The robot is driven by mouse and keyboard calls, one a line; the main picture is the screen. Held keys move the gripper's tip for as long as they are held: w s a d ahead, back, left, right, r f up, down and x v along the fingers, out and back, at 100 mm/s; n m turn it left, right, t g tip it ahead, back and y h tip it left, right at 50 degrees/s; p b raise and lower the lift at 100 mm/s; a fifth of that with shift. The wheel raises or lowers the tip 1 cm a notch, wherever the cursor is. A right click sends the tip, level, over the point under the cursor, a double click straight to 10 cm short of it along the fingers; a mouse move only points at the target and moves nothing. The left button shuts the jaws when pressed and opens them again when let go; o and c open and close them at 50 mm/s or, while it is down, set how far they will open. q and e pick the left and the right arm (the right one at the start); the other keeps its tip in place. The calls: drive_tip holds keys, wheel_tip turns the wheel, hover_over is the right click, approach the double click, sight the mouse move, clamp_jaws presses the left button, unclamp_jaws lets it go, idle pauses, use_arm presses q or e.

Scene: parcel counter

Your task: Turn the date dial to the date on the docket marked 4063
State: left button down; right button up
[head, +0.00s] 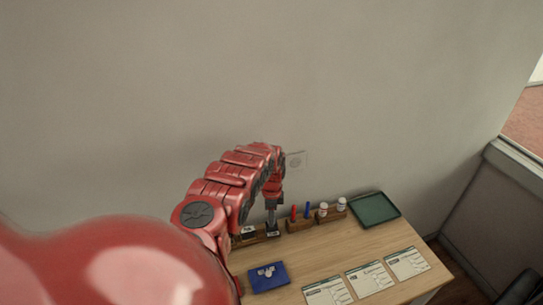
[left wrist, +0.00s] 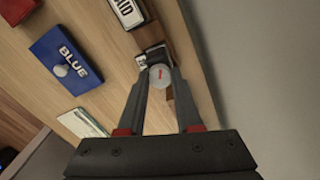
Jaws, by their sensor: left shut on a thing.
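My left gripper (head: 271,216) points down at the stamp rack at the back of the table. In the left wrist view its fingers (left wrist: 162,88) are closed on a round grey dial (left wrist: 158,70) with a red mark. The dial sits on a small dark block with a white label, beside a wooden rack. Three white dockets lie along the front: left (head: 327,292), middle (head: 370,279) and right (head: 408,263). Their numbers and dates are too small to read. My right gripper is not in view.
A blue pad (head: 268,277) marked BLUE lies in front of the rack. A stamp marked PAID (left wrist: 126,12) stands beside the dial. The wall is close behind.

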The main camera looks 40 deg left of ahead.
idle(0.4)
use_arm(q)
drive_tip(key=c, duration=0.6)
unclamp_jaws()
drive_tip(key=shift+r, duration=0.15)
wheel_tip(320, 180, up, 6)
drive_tip(key=shift+a+f+b, duration=0.15)
drive_tip(key=shift+f+b, duration=0.05)
drive_tip(key=shift+b, duration=0.75)
drive_tip(key=r+p, duration=0.3)
drive_tip(key=r, duration=0.2)
drive_tip(key=r+p, duration=0.3)
drive_tip(key=r, duration=0.3)
drive_tip(key=shift+w+r+p, duration=0.2)
drive_tip(key=shift+r+p, duration=0.05)
drive_tip(key=shift+p, duration=0.15)
drive_tip(key=shift+s, duration=0.1)
